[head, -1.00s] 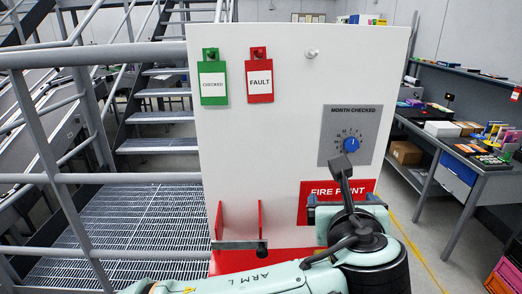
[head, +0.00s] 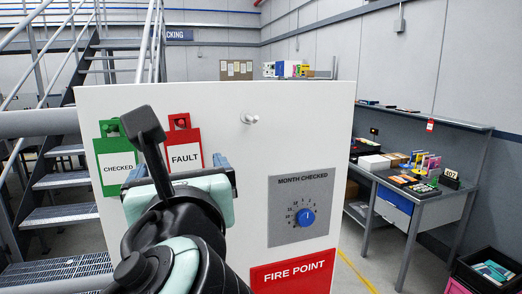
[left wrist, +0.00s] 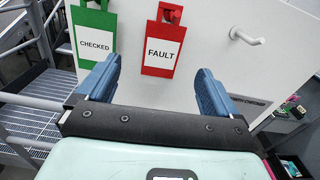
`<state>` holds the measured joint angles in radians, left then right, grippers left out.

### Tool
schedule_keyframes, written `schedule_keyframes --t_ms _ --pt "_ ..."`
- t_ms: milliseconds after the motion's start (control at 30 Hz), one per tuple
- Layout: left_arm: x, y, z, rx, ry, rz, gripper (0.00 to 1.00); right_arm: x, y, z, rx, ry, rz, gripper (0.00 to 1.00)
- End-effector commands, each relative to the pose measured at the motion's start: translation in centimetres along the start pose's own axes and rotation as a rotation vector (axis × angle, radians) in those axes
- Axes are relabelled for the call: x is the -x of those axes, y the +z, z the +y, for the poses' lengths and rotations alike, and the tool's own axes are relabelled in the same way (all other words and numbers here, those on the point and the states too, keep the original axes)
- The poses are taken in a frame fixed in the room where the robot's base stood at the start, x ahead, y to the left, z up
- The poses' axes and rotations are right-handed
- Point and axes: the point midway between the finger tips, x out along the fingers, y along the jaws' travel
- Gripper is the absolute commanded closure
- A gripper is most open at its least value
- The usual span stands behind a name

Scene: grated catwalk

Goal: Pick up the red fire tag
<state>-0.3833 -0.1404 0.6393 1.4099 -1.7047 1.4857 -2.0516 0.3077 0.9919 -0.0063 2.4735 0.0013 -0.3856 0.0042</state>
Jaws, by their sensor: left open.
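The red tag reading FAULT (head: 184,150) hangs on a peg on the white board (head: 300,130), right of the green tag reading CHECKED (head: 115,160). In the left wrist view the red tag (left wrist: 165,42) hangs between the blue fingers, beyond their tips. My left gripper (head: 178,170) is open and empty, in front of the board just below the red tag. In the head view my arm covers part of the green tag and the gripper hides the red tag's lower edge. My right gripper is in neither view.
A bare white peg (head: 249,118) sticks out right of the red tag. Below are a blue dial (head: 305,217) and a red FIRE POINT sign (head: 291,275). Metal stairs (head: 55,180) and railings stand at left, a cluttered workbench (head: 420,195) at right.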

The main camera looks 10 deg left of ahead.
Motion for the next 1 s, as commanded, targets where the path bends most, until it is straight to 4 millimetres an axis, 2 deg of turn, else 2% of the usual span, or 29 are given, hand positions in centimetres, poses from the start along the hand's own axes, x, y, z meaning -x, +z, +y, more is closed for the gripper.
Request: schedule_keyframes --t_ms 100,333,600,900,967,1000 --pt "-1.7 0.0 0.0 0.000 0.001 0.001 0.06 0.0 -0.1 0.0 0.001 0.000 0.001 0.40" --pt "-3.4 -0.2 -0.2 -0.002 0.002 0.001 0.06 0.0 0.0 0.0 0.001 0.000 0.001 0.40" --pt "-7.1 -0.6 -0.5 0.000 0.001 0.001 0.06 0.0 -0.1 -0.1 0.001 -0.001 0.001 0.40" --pt "-7.6 -0.5 -0.5 0.000 -0.001 -0.001 0.06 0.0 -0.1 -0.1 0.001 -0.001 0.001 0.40" --pt "-7.6 -0.5 -0.5 0.000 -0.001 0.000 0.26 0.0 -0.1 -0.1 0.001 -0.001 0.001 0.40" --pt "-7.6 -0.5 -0.5 0.000 -0.001 0.000 0.39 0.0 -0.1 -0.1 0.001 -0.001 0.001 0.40"
